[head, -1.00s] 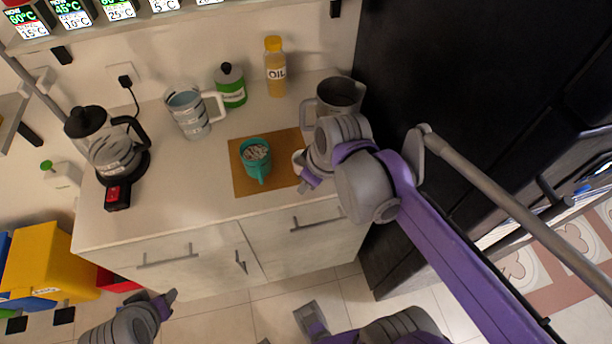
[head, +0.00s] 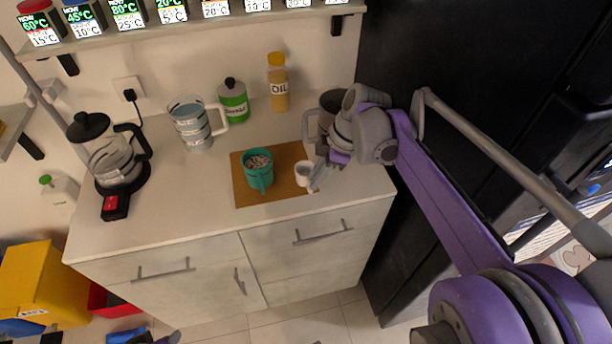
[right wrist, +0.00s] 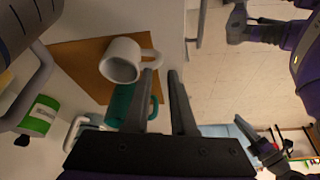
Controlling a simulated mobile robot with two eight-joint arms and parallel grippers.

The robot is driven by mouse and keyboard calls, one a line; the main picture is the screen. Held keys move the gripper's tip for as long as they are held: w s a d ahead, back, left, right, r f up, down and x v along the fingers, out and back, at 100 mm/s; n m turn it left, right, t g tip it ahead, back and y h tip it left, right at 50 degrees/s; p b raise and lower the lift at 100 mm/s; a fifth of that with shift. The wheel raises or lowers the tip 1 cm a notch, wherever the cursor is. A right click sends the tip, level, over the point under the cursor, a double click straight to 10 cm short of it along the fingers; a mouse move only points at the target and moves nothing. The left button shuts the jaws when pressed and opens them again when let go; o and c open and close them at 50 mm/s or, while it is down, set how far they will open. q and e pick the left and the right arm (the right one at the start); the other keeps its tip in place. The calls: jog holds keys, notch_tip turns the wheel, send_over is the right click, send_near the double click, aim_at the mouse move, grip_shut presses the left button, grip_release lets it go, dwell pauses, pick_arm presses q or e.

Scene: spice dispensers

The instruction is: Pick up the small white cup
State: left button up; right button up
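The small white cup (head: 302,174) sits on the brown mat (head: 243,198), right of the teal cup (head: 258,176). In the right wrist view the white cup (right wrist: 120,64) shows its open mouth and its handle. My right gripper (head: 319,176) is just right of the cup. In the right wrist view its two fingers (right wrist: 161,76) are apart, with the cup handle close to the left fingertip. I cannot tell whether they touch. Only a small grey part of my left arm shows at the head view's bottom edge; its fingers are not clear.
A grey pitcher (head: 328,108) stands behind my right gripper. A measuring jug (head: 192,128), green jar (head: 233,104), oil bottle (head: 278,90) and coffee maker (head: 112,160) stand on the counter (head: 190,215). A dark cabinet is at right. The counter's front left is clear.

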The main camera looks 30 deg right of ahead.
aim_at(307, 180)
jog(key=x, duration=0.5)
jog(key=shift+d+f+b, duration=0.2)
jog(key=shift+d+b, duration=0.1)
jog(key=shift+d, duration=0.05)
jog(key=shift+c, duration=0.2)
grip_shut()
dwell(0.8)
